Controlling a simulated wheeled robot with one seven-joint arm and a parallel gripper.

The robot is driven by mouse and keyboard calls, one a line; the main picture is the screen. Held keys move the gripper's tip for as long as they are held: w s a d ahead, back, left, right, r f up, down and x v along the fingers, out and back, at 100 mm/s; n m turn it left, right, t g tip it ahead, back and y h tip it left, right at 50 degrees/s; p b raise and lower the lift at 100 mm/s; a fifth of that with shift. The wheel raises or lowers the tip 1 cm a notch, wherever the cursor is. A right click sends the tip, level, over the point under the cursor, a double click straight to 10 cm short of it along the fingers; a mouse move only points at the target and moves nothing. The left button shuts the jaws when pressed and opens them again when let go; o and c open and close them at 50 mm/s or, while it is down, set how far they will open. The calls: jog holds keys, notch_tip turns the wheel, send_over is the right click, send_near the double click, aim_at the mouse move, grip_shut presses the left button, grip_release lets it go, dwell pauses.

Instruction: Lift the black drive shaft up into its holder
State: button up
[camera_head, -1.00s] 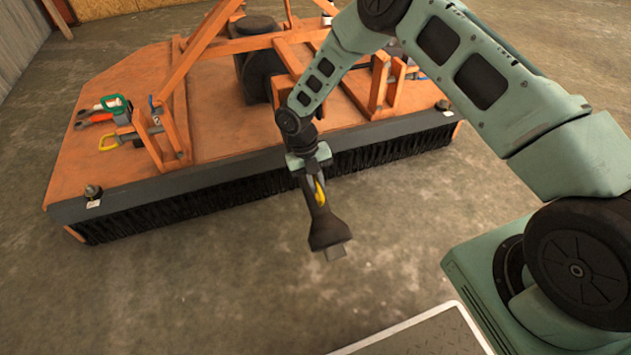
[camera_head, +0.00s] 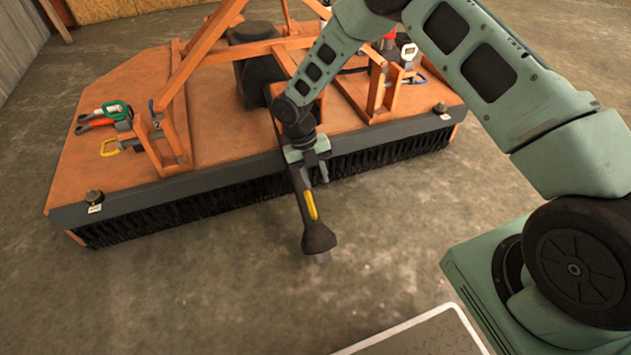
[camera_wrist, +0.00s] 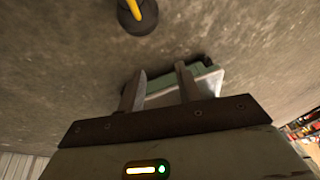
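The black drive shaft (camera_head: 304,195) slopes forward from the orange implement (camera_head: 222,118) past its front brush edge. It has a yellow label and a flared black end, low over the concrete. My gripper (camera_head: 313,178) is beside the shaft's middle, partly overlapping it in the head view. In the wrist view my gripper's (camera_wrist: 159,68) two fingers stand apart with nothing between them. The shaft's flared end (camera_wrist: 137,18) shows at the top of that view, apart from the fingers. I cannot make out the holder; my arm hides part of the frame.
The implement's orange frame bars (camera_head: 205,45) rise behind my gripper. A black housing (camera_head: 257,65) sits at its middle, with coloured-handled hose ends (camera_head: 113,109) at left. The brush (camera_head: 230,195) runs along the front. The concrete floor (camera_head: 200,290) ahead is clear.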

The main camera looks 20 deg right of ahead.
notch_tip(320, 180, up, 6)
jog(key=shift+f+p, duration=0.25)
jog(key=shift+p, duration=0.4)
